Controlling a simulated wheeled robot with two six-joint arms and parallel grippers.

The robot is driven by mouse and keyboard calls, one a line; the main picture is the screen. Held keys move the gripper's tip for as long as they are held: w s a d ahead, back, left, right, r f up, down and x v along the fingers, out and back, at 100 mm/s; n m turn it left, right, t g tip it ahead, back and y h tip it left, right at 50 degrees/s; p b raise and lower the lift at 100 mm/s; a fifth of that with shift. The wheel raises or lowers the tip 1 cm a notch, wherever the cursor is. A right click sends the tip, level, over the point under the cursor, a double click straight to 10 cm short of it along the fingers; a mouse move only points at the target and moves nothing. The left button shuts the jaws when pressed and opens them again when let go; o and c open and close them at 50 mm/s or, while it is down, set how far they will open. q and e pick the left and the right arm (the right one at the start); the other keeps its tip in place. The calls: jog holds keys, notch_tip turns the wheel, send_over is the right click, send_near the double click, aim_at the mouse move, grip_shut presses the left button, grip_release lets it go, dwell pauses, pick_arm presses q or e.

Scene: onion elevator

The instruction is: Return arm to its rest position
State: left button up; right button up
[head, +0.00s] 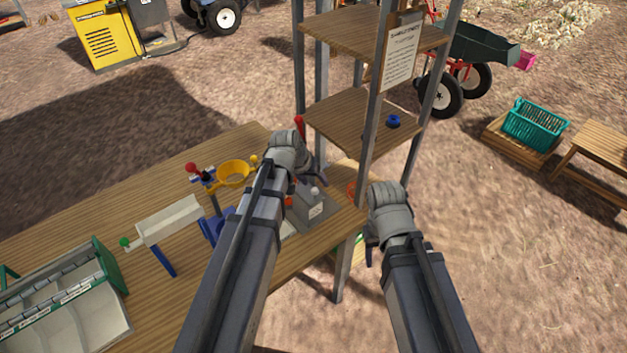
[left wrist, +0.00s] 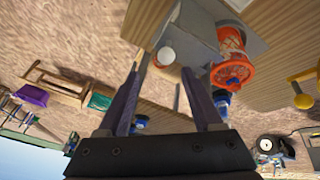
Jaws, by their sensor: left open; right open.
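My left arm (head: 245,250) reaches over the table to the grey box (head: 312,206) with a white cap at the elevator's foot. My right arm (head: 425,280) is held out to the right of the table, beside the elevator frame. My right gripper (head: 371,240) shows only in part below its wrist, apart from any object.
The elevator's posts and shelves (head: 345,110) rise close beside both wrists. A yellow ring (head: 233,173), a white chute (head: 170,220) and a green-ended tray (head: 110,272) stand on the table to the left. A blue piece (head: 393,121) lies on the middle shelf.

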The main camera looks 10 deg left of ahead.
pick_arm(q)
jog(key=shift+r+p, duration=0.5)
jog(key=shift+r, duration=0.3)
jog(key=s+d+f+m+g+y+b, duration=0.1)
jog(key=s+d, duration=0.3)
jog(key=s, duration=0.6)
jog(key=s+d+f+m+g+y+b, duration=0.2)
jog(key=s+d+f+g, duration=0.1)
jog(key=s, duration=0.6)
jog(key=shift+s+d+f+g+y, duration=0.4)
jog(key=shift+d+f, duration=0.3)
jog(key=shift+d, duration=0.25)
